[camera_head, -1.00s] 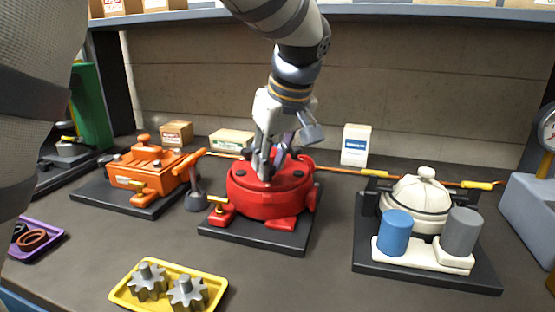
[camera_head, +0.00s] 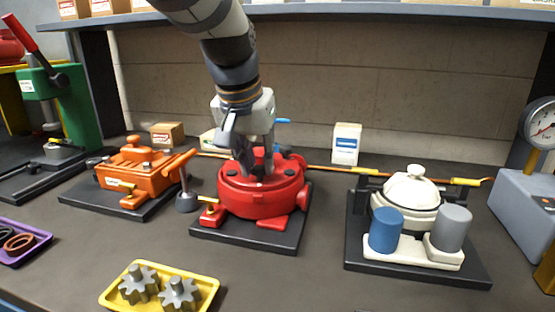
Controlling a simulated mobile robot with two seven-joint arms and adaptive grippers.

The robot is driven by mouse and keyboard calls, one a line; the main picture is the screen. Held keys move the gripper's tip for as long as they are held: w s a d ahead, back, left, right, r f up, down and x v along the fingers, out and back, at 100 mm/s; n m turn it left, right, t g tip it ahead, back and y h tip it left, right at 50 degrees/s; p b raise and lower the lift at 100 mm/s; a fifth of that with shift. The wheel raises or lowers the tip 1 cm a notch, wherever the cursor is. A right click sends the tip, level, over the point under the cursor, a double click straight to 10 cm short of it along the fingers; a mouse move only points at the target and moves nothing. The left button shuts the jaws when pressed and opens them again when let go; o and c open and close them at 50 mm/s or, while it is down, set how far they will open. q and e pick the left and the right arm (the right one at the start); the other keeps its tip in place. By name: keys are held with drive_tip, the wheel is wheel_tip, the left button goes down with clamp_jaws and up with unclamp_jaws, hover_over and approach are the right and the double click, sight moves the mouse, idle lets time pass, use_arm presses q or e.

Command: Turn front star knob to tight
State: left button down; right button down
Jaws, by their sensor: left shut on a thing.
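The round red motor (camera_head: 262,200) sits on a black base plate (camera_head: 245,233) in the middle of the bench. My left gripper (camera_head: 257,172) reaches down from above onto its top, fingers pointing down. It is shut on a small part at the top of the motor, apparently the star knob. The fingers hide that part, so its shape and turn cannot be read. Small dark round fittings show on the motor's top around the fingers. A blue piece (camera_head: 283,121) shows just behind the gripper. My right gripper is not in view.
An orange motor (camera_head: 140,165) stands left and a cream motor (camera_head: 410,190) with blue and grey cylinders right. A yellow tray of gears (camera_head: 208,290) lies in front. An orange-brown cable (camera_head: 330,169) runs behind.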

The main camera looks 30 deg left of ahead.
sight(256, 169)
use_arm(q)
drive_tip(key=shift+a+r+m+h, duration=0.15)
drive_tip(key=shift+m+h, duration=0.45)
drive_tip(key=shift+m, duration=0.9)
drive_tip(key=c, duration=1.4)
unclamp_jaws()
drive_tip(key=shift+o, duration=0.2)
wheel_tip(256, 169, up, 10)
